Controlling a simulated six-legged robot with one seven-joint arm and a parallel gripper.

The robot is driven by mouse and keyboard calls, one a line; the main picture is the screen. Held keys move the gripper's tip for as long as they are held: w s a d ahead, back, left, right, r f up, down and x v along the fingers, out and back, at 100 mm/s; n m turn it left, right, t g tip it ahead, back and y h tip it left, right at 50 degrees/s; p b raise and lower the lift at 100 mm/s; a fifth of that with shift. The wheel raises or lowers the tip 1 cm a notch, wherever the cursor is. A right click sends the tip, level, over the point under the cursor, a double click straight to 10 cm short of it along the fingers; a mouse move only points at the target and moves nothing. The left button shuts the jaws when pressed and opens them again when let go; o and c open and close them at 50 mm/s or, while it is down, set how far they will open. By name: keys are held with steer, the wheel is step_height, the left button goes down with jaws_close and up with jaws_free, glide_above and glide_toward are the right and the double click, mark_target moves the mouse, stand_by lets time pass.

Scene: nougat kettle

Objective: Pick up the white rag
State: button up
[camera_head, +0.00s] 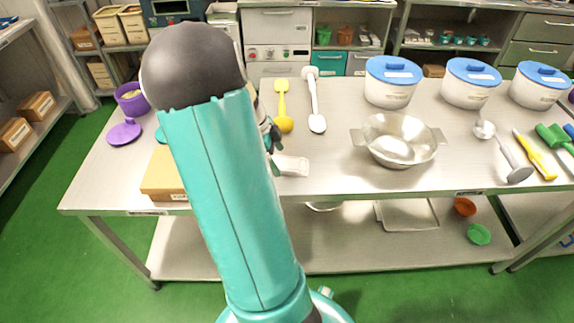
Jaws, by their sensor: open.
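A small white flat piece, which looks like the white rag (291,165), lies on the steel table (330,178) just right of my raised teal arm. My gripper (275,150) is partly hidden behind my arm. Its dark and teal parts show at the left edge of the rag, close to it. The jaws are open. I cannot tell whether a finger touches the rag.
A yellow spoon (284,122) and a white spoon (317,121) lie behind the rag. A steel bowl (400,150) stands to the right, with blue-lidded tubs (392,88) behind. A cardboard box (160,182) and purple lid (124,132) are left. Table between rag and bowl is clear.

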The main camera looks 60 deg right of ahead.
steer(key=shift+x, duration=0.95)
steer(key=c, duration=1.1)
steer(key=shift+o, duration=0.2)
steer(key=shift+r, duration=0.1)
steer(key=shift+r, duration=0.45)
step_height(320, 180, up, 2)
steer(key=shift+r, duration=0.1)
steer(key=w+d+r, duration=0.2)
steer(key=d+r, duration=0.7)
steer(key=d, duration=0.4)
steer(key=shift+w+d+r, duration=0.25)
steer(key=shift+d+r, duration=0.1)
steer(key=shift+r, duration=0.05)
